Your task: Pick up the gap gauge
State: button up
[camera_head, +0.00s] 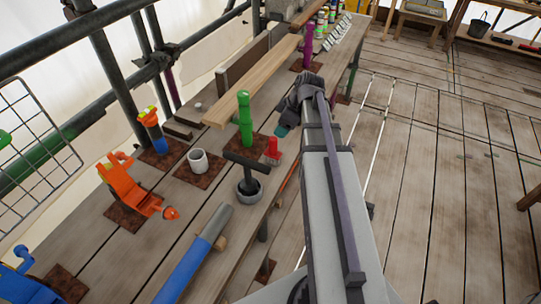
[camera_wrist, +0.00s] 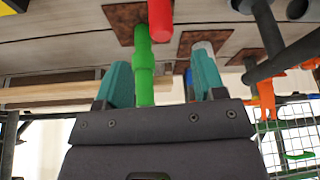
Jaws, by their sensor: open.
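I cannot tell for certain which thing is the gap gauge. A small red tool (camera_head: 272,150) stands near the bench's front edge; it shows at the top of the wrist view (camera_wrist: 160,20). A green turned piece (camera_head: 245,118) stands upright behind it on a brown plate. My gripper (camera_head: 282,130) is at the bench's right edge, above and right of the red tool. In the wrist view my gripper (camera_wrist: 163,72) has its teal fingers apart. The green piece (camera_wrist: 144,65) shows between them in the picture, beyond the fingertips. I see nothing held.
A black T-handled tool (camera_head: 248,175) stands left of the red tool, with a white cup (camera_head: 197,160) behind. An orange tool (camera_head: 135,190) and a blue-and-grey cylinder (camera_head: 195,255) lie further left. A long plank (camera_head: 253,82) lies behind. The floor at right is open.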

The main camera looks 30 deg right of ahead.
aim_at(274, 139)
jog(key=b+x, duration=0.4)
jog(key=x, duration=0.1)
jog(key=shift+s+f+b, duration=0.1)
jog(key=shift+f+b, duration=0.25)
jog(key=shift+b, duration=0.05)
jog(key=shift+a+f, duration=0.1)
jog(key=b+x, duration=0.5)
jog(key=shift+f, duration=0.1)
jog(key=shift+r, duration=0.25)
jog(key=c, duration=1.1)
